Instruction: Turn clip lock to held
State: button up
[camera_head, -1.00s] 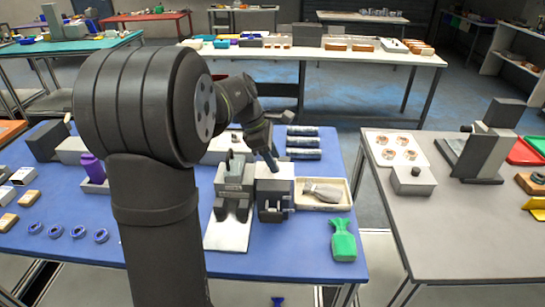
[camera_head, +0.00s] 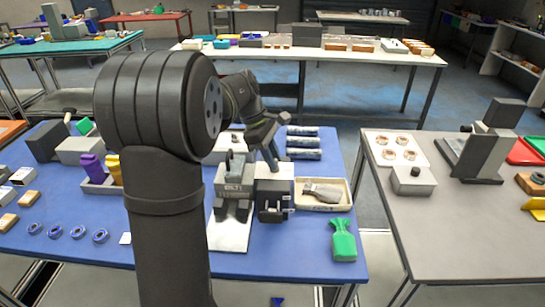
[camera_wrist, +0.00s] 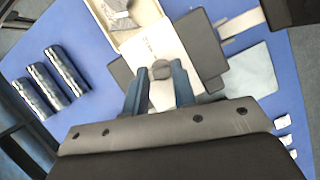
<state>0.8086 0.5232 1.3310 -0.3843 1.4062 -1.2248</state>
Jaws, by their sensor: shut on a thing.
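A block fixture with a pale top plate (camera_head: 275,171) and a dark front (camera_head: 272,202) stands on the blue table. In the wrist view, its pale plate (camera_wrist: 168,45) carries a small dark grey round knob (camera_wrist: 161,71), which appears to be the clip lock. My gripper (camera_wrist: 159,78) is shut on this knob, with one blue-grey finger on each side. In the head view, my gripper (camera_head: 271,160) points down onto the top of the fixture. The knob itself is too small to make out there, and its turned position cannot be read.
A grey clamp-like fixture (camera_head: 235,188) stands close left on a white plate (camera_head: 230,239). A cream tray (camera_head: 341,205) with a grey piece lies right. Several dark cylinders (camera_head: 302,142) lie behind. A green bottle-like piece (camera_head: 343,240) is at the front right.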

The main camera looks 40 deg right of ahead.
jog(key=m+y, duration=0.1)
jog(key=m, duration=0.2)
jog(key=m+y, duration=0.1)
jog(key=m, duration=0.3)
jog(key=shift+d+g+y, duration=0.2)
jog(key=shift+g+y, duration=0.1)
jog(key=shift+y, duration=0.1)
jog(key=m+y, duration=0.1)
jog(key=m, duration=0.3)
jog(key=shift+d, duration=0.1)
jog(key=shift+m+t+y, duration=0.6)
jog(key=shift+m+y, duration=0.1)
jog(key=shift+m, duration=1.1)
jog(key=o, duration=1)
jog(key=shift+d, duration=0.1)
jog(key=v, duration=0.7)
jog(key=shift+r, duration=0.2)
